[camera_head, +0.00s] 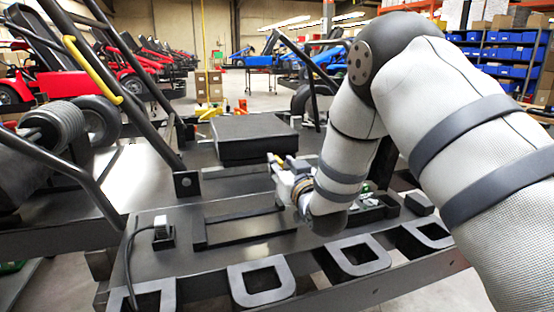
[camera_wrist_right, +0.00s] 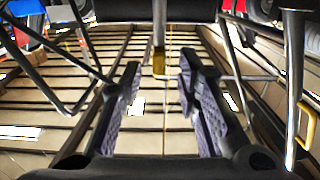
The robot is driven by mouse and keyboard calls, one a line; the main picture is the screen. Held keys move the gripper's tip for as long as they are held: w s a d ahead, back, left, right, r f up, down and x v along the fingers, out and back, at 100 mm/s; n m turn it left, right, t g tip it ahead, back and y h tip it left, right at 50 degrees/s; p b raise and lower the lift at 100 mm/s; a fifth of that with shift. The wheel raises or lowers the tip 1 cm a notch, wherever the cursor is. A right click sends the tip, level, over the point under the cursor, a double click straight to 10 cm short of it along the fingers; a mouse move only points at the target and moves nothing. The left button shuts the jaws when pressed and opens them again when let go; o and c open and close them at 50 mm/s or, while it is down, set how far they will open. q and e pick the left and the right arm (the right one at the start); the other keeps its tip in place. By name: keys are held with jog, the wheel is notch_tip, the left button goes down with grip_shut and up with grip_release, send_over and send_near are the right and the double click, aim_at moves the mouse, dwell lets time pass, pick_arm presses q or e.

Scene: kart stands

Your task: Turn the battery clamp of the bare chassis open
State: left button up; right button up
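The bare chassis (camera_head: 190,225) fills the lower part of the head view, with dark plates and tubes. A thin lever with a yellow end (camera_wrist_right: 159,62), perhaps the battery clamp, shows in the right wrist view just beyond and between my fingertips. A small yellow part (camera_head: 278,158) also shows at my gripper's tip in the head view. My right gripper (camera_head: 275,165) is just in front of a black box (camera_head: 255,137). In the wrist view its fingers (camera_wrist_right: 158,72) are apart with nothing clearly between them; contact with the lever cannot be told. My left gripper is not in view.
Slanted roll bars (camera_head: 120,85) rise at left. My right arm hides much of the right side. Blue bins (camera_head: 505,55) and karts stand far behind.

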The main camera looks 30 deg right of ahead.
jog(key=x, duration=0.2)
jog(key=shift+w+d+f, duration=0.15)
jog(key=shift+w+f, duration=0.1)
jog(key=shift+w, duration=0.1)
jog(key=shift+w+d+r, duration=0.1)
jog(key=shift+w+r, duration=0.1)
jog(key=shift+w, duration=0.2)
grip_shut()
